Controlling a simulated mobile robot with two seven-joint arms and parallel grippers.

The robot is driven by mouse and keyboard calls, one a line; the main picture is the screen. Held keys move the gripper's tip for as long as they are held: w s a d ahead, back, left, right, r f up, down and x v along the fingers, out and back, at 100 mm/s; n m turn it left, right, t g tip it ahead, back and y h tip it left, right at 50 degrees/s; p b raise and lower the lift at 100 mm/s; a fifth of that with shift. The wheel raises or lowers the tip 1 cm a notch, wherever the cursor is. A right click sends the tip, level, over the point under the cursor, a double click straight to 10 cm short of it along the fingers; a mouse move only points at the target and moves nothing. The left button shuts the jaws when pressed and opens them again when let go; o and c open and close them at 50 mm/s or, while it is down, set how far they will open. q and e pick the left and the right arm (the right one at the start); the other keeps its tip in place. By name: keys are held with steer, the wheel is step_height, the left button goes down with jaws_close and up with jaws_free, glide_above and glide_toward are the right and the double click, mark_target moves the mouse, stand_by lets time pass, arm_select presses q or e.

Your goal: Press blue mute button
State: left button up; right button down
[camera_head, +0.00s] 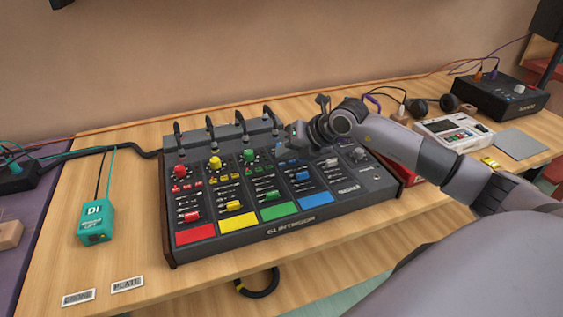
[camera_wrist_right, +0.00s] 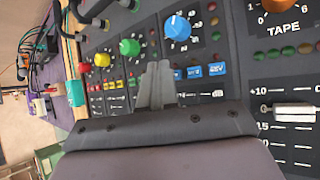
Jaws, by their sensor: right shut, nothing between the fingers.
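The mixer (camera_head: 313,214) stands on the wooden table with red, yellow, green and blue channels. The blue channel has a blue fader cap (camera_head: 303,175) and a blue label block (camera_head: 314,200). In the right wrist view a row of small blue buttons (camera_wrist_right: 194,72) shows below the blue knob (camera_wrist_right: 177,28); I cannot tell surely which one is mute. My right gripper (camera_wrist_right: 159,68) is shut and empty, its tips just left of this row, with no clear contact. In the head view the right gripper (camera_head: 290,143) is over the top of the blue channel and hides part of it. My left gripper is not in view.
Black cables (camera_head: 211,128) rise from the mixer's back edge. A teal DI box (camera_head: 97,222) stands at the left. A white device (camera_head: 452,134), headphones (camera_head: 435,104) and a black box (camera_head: 499,95) are at the right.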

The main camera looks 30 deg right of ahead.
mark_target(286, 166)
step_height(286, 166, up, 6)
steer(key=p, duration=0.4)
stand_by(0.6)
